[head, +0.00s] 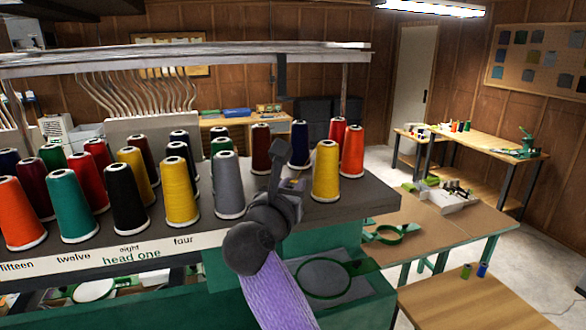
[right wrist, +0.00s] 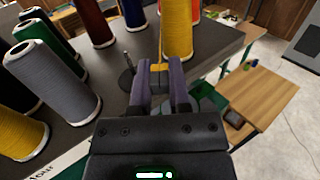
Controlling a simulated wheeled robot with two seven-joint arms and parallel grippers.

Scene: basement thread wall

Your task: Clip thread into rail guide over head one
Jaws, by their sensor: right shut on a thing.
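My right gripper (head: 290,184) is over the rack shelf, between the grey cone and the front yellow cone (head: 326,172). In the right wrist view its fingers (right wrist: 160,69) are shut on a small yellow piece, with a thin yellow thread (right wrist: 161,40) running up from it in front of the yellow cone (right wrist: 177,25). The rail (head: 200,58) runs across above the cones. A dark upright piece (head: 281,76) hangs at the rail, above and apart from my gripper; I cannot tell whether it is the guide. The "head one" label (head: 132,255) is on the shelf front. My left gripper is out of view.
Several thread cones stand close around the gripper, including the grey cone (head: 228,185) and the red cone (head: 351,150). A thin dark post (right wrist: 128,68) stands left of the fingers. Wooden tables (head: 430,222) stand to the right. Open space lies between cones and rail.

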